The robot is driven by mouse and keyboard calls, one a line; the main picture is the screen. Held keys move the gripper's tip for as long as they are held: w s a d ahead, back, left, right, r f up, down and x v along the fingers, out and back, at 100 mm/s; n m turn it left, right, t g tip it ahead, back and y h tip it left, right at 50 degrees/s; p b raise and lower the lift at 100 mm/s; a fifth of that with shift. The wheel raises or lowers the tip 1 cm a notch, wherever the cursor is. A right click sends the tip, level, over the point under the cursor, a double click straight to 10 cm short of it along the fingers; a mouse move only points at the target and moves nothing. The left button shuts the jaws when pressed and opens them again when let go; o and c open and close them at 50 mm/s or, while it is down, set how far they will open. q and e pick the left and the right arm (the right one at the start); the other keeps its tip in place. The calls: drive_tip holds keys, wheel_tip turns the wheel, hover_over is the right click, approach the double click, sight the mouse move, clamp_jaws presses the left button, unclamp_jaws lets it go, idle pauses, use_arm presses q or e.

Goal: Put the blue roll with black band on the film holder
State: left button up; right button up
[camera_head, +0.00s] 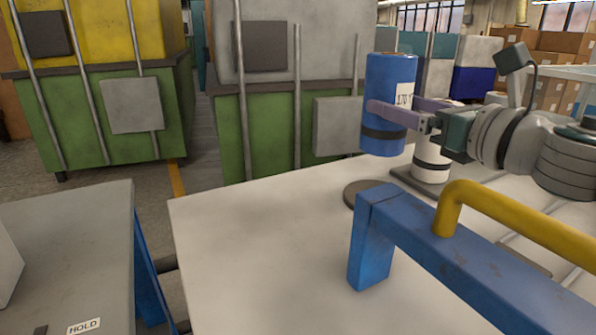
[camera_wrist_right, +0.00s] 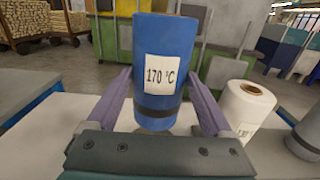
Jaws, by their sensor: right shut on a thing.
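The blue roll with black band (camera_head: 388,80) is upright in the air above the white table. It has a white label reading 170 °C in the wrist view (camera_wrist_right: 170,45). My right gripper (camera_head: 392,112) is shut on it, with purple fingers on both sides of the roll, and the black band sits low on it. A flat dark round disc (camera_head: 362,194) lies on the table below and a little left of the roll; it may be the film holder, but I cannot tell. My left gripper is not in view.
A white roll with a dark band (camera_head: 430,160) stands on a grey plate close behind the held roll. A blue beam (camera_head: 440,250) with a yellow bent tube (camera_head: 500,205) crosses the front right. Green bins (camera_head: 275,130) stand behind. The table's left front (camera_head: 240,260) is clear.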

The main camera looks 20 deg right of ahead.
sight(396, 157)
wheel_tip(396, 157, down, 5)
drive_tip(key=shift+r+b, duration=0.15)
drive_tip(key=shift+b, duration=0.65)
wheel_tip(396, 157, down, 3)
drive_tip(key=shift+f+b, duration=0.2)
drive_tip(key=shift+b, duration=0.8)
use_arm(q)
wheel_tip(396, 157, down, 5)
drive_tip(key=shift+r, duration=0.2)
use_arm(e)
drive_tip(key=shift+r, duration=0.1)
drive_tip(key=o, duration=1.5)
drive_tip(key=shift+f, duration=0.2)
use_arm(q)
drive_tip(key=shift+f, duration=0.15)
